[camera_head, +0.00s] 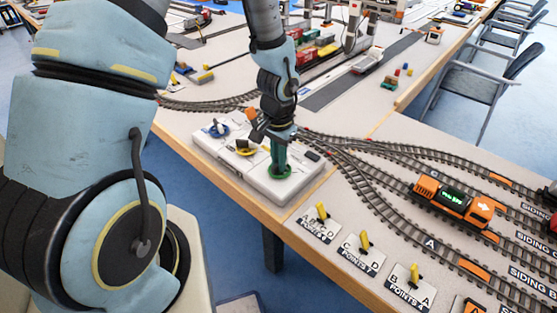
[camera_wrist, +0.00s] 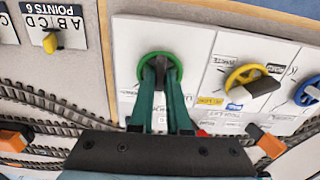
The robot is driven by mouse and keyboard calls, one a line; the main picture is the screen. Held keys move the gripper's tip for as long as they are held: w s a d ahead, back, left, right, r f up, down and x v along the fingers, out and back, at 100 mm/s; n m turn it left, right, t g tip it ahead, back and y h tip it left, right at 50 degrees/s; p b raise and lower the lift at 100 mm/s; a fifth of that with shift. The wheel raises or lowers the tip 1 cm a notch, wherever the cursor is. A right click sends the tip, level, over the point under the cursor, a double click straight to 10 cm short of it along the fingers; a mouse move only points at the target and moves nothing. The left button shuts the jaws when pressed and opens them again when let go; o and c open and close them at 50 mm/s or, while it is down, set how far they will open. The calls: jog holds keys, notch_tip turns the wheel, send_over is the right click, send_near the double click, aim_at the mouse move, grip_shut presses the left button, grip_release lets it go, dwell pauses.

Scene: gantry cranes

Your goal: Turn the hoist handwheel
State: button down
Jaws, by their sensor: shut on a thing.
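A green handwheel (camera_head: 280,173) lies on the near right corner of a white control panel (camera_head: 263,190). My gripper (camera_head: 279,162) points down onto it. In the wrist view the two green fingers of my gripper (camera_wrist: 160,76) reach into the green wheel's ring (camera_wrist: 172,58) and are shut on the wheel; the exact contact is partly hidden by the fingers. A yellow handwheel (camera_wrist: 234,80) and a blue handwheel (camera_wrist: 303,94) stand further along the same panel. The printed labels are too small to tell which wheel is the hoist's.
Model tracks (camera_head: 352,172) run right of the panel, with an orange locomotive (camera_head: 452,201) on them. Several yellow points levers (camera_head: 364,242) stand near the table's front edge. A gantry crane (camera_head: 355,22) and coloured containers (camera_head: 308,55) are behind. Chairs (camera_head: 478,75) stand at the right.

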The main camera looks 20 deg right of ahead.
jog(key=c, duration=0.9)
grip_release()
jog(key=shift+r, duration=0.15)
notch_tip(320, 180, up, 11)
jog(key=shift+f+b, duration=0.2)
jog(key=shift+b, duration=0.4)
